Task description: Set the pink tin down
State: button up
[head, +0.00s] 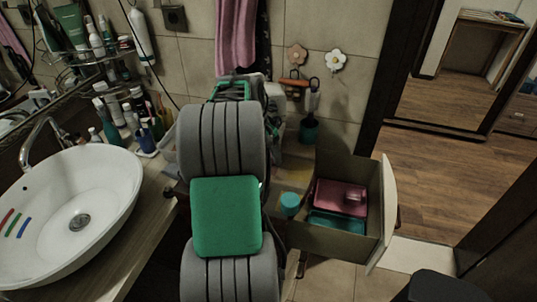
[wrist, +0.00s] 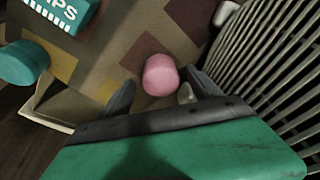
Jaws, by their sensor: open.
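The pink tin (wrist: 160,76) shows in the wrist view on a patterned brown and beige surface. My gripper (wrist: 158,92) is open, with one dark finger to the left of the tin and one to the right. The tin shows between and just beyond the fingertips, with a visible gap on the left. Whether the right finger touches it I cannot tell. In the head view my arm hides the gripper, and I cannot make out the pink tin.
A teal tin (wrist: 24,62) and a teal lettered box (wrist: 62,12) lie left of the pink tin. A ribbed basket (wrist: 268,62) stands close on the right. In the head view, an open drawer (head: 335,240) holds a pink box (head: 338,196); a white basin (head: 75,205) is left.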

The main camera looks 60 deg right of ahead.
jog(key=shift+x, duration=0.8)
jog(key=c, duration=1.6)
jog(key=shift+r, duration=0.15)
